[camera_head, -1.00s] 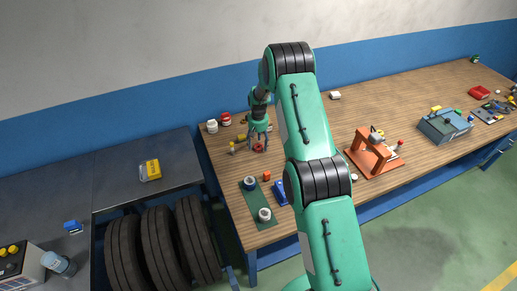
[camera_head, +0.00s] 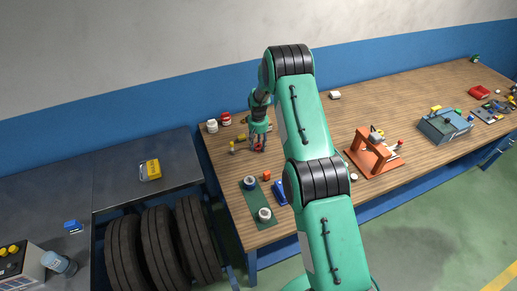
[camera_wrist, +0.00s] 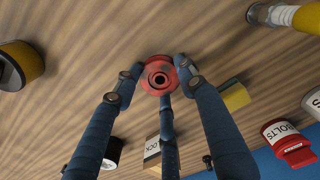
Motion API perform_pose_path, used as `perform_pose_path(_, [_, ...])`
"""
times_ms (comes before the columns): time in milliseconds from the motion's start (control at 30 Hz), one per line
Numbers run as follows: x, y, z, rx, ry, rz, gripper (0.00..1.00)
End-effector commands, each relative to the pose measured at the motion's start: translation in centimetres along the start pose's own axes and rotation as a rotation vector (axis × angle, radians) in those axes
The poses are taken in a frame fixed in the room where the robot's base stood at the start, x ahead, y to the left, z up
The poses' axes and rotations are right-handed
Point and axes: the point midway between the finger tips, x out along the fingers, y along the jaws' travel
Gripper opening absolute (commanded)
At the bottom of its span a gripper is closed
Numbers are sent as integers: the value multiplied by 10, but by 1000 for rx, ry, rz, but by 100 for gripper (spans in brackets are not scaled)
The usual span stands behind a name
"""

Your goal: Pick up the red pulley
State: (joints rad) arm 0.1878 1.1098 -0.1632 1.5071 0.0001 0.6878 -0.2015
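The red pulley (camera_wrist: 158,76) is a small round red wheel with a dark centre hole, seen from above in the wrist view. My gripper (camera_wrist: 160,72) has its blue fingers closed in around it, with tips against the left and right sides and a third finger at the near rim. In the head view my gripper (camera_head: 258,146) points down at the left part of the wooden workbench (camera_head: 335,125). The pulley is mostly hidden there between the fingers. I cannot tell whether it touches the bench.
A yellow-topped item (camera_head: 232,148) stands just left of my gripper, with a red jar (camera_head: 226,119) and a white jar (camera_head: 212,126) behind. A green mat (camera_head: 252,212), blue stapler (camera_head: 280,193) and orange press (camera_head: 373,153) lie nearer. Bare wood lies between several items.

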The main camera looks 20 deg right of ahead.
Motion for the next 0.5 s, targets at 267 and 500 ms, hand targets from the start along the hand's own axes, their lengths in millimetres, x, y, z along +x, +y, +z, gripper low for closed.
perform_pose_path(267, [0, 0, 0, 0, 0, 0, 14])
perform_pose_path(500, [-8, 0, 0, 0, 1, 0, 14])
